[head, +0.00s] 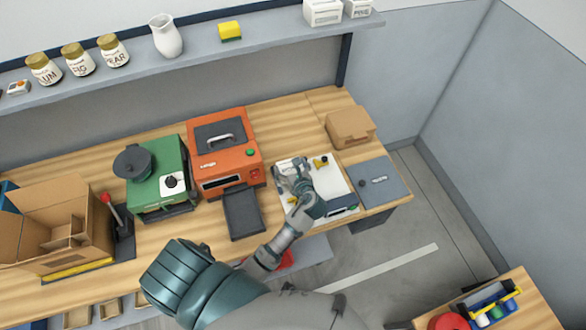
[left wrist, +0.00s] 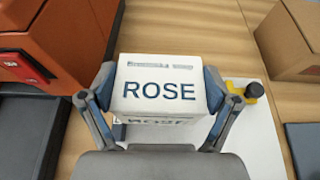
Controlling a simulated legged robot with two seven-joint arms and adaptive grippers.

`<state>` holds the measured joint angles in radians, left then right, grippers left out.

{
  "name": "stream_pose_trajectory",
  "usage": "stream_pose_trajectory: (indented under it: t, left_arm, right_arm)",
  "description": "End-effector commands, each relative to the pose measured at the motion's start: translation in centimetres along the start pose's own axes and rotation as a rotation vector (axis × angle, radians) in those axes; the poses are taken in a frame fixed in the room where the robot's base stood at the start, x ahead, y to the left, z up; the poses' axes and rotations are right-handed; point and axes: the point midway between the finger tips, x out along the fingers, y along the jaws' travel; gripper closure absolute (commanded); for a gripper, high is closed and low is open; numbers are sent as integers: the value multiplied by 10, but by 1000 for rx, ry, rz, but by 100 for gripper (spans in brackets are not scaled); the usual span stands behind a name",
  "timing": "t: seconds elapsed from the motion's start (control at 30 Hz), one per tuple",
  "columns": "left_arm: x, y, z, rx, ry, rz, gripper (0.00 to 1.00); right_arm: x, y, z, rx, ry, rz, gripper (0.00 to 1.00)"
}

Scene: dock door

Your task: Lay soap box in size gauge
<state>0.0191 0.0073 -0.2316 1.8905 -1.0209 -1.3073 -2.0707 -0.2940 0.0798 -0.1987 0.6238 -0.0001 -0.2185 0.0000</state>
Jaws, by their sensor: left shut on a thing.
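The soap box is a white carton marked ROSE in dark blue letters (left wrist: 160,88). My left gripper (left wrist: 157,92) is shut on it, one finger pressed against each side. In the head view my left gripper (head: 292,180) is over the white board (head: 335,190), and the box is small and largely hidden by the gripper. Whether the box touches the board, I cannot tell. A yellow and black knob-like piece (head: 320,162) stands on the board, to the right of the box. I cannot tell for sure which thing is the size gauge. My right gripper is not in view.
An orange machine (head: 224,150) with a dark tray (head: 243,212) stands left of the board. A green machine (head: 158,178) is further left. A cardboard box (head: 350,127) stands behind right, and a grey plate with a handle (head: 375,182) lies right, near the table's end.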

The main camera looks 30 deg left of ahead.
Motion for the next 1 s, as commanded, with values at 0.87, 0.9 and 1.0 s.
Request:
stream_pose_trajectory:
  t: [0.87,0.9,1.0]
  left_arm:
    - [25,-12,-31,1,1,0,0]
    - [25,-12,-31,1,1,0,0]
    - [25,-12,-31,1,1,0,0]
  right_arm:
    - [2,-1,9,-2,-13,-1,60]
    - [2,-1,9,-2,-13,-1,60]
    - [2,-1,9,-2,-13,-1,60]
